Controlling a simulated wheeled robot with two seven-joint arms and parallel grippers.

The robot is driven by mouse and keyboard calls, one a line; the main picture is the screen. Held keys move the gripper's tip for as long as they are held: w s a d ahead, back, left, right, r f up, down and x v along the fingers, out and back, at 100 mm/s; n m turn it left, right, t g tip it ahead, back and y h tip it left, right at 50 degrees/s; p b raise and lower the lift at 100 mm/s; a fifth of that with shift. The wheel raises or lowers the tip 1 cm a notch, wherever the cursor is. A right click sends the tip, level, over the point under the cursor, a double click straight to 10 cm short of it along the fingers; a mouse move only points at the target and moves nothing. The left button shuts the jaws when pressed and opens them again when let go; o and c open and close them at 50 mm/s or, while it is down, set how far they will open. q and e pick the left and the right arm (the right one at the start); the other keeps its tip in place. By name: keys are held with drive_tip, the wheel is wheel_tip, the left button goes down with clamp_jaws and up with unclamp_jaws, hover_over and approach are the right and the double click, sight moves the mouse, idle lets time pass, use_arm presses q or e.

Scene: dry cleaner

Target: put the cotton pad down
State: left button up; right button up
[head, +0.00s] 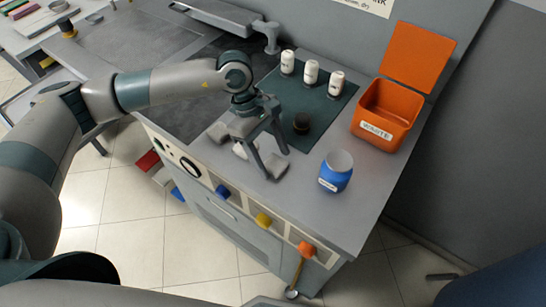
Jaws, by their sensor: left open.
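My left gripper (248,150) is open, low over the grey counter near its front edge, with its fingers spread wide. A small white piece, which looks like the cotton pad (240,151), shows between the fingers, partly hidden by them. I see a gap between it and the right finger; whether it rests on the counter I cannot tell for sure. My right gripper is not in view.
An orange open-lidded bin (388,118) labelled waste and a blue jar (336,172) stand to the right. The counter (312,215) is clear in front of the jar.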

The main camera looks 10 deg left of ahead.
use_arm(q)
drive_tip(key=b+v, duration=0.3)
drive_tip(key=v, duration=0.8)
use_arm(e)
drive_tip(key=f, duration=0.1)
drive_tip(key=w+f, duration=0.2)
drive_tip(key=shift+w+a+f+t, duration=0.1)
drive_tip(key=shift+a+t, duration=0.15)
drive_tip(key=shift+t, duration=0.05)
use_arm(q)
drive_tip(key=shift+r, duration=0.1)
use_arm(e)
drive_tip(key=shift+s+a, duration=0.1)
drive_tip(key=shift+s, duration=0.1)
use_arm(q)
drive_tip(key=shift+s, duration=0.1)
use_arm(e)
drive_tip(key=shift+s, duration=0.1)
